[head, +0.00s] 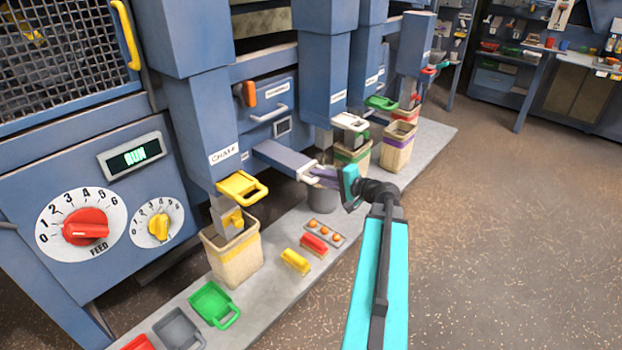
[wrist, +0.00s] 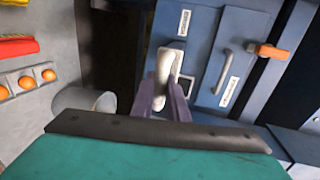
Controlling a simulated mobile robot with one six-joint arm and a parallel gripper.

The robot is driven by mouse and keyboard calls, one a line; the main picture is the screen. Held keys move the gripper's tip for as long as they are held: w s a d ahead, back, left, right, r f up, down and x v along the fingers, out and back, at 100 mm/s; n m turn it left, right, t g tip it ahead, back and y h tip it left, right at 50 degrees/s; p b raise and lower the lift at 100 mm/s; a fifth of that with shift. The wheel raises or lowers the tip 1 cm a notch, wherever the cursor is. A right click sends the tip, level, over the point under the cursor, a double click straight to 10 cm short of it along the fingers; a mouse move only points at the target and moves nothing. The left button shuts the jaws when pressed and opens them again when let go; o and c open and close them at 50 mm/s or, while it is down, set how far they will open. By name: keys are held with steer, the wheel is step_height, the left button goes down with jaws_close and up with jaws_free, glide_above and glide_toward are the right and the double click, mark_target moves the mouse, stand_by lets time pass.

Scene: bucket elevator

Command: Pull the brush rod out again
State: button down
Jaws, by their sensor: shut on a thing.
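A white loop handle (head: 309,174) sits at the outer end of a blue-grey housing (head: 283,157) that sticks out from the machine front. I take it for the brush rod's handle; no bristles or bare rod show. My gripper (head: 325,176) is shut on this handle from the right in the head view. In the wrist view the purple fingers of my gripper (wrist: 165,105) stand on both sides of the white handle (wrist: 166,72). How far the rod sits inside is hidden.
A grey bucket (head: 322,196) stands below the handle. A red brush-like block (head: 314,245), a yellow one (head: 295,261) and a tray of orange balls (head: 325,232) lie on the ledge. Sacks hang under chutes on both sides. The floor at right is clear.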

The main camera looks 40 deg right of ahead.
steer(key=shift+s+d+f, duration=0.1)
steer(key=shift+s+d, duration=0.25)
steer(key=shift+s, duration=0.15)
steer(key=c, duration=1.7)
jaws_free()
steer(key=shift+s, duration=0.2)
steer(key=shift+w+a, duration=0.15)
steer(key=p+v, duration=0.5)
steer(key=v, duration=0.8)
steer(key=shift+s+r+p, duration=0.25)
steer(key=shift+p, duration=0.1)
